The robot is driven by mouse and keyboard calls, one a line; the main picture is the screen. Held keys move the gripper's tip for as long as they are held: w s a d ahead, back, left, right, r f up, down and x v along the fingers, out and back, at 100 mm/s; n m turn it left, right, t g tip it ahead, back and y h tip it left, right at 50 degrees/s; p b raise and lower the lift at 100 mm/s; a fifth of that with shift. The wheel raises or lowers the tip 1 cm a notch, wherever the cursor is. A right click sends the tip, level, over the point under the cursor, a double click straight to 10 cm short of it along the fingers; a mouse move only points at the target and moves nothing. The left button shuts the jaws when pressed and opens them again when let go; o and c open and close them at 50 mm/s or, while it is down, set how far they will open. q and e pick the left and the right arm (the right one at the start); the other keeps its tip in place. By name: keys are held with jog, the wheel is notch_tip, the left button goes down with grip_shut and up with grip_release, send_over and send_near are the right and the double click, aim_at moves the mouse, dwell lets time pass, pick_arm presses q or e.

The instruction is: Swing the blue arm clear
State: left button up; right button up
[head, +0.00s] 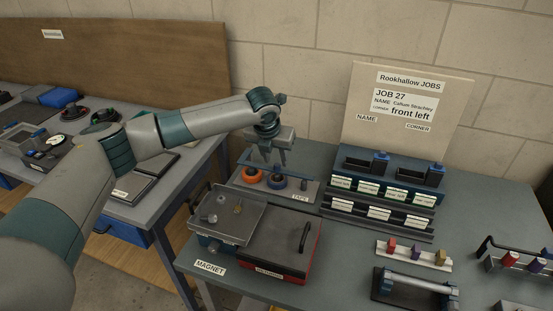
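A thin blue arm (303,178) runs roughly level above two tape rolls, one orange (250,175) and one blue (277,181), on a small grey stand labelled TAPE (300,196). My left gripper (271,160) points down over the middle of the blue arm, its fingers spread with a gap between them. The fingertips are close to the blue arm; I cannot tell whether they touch it. Part of the blue arm is hidden behind the fingers. My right gripper is not in view.
A grey tray (232,222) with small metal parts and a red box labelled RETURNS (290,255) stand in front. A labelled rack (378,205) and the JOB 27 board (405,110) are to the right. A second bench (150,205) is at left.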

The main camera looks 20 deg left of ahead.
aim_at(277, 165)
pick_arm(q)
jog(key=shift+x, duration=1.5)
grip_shut()
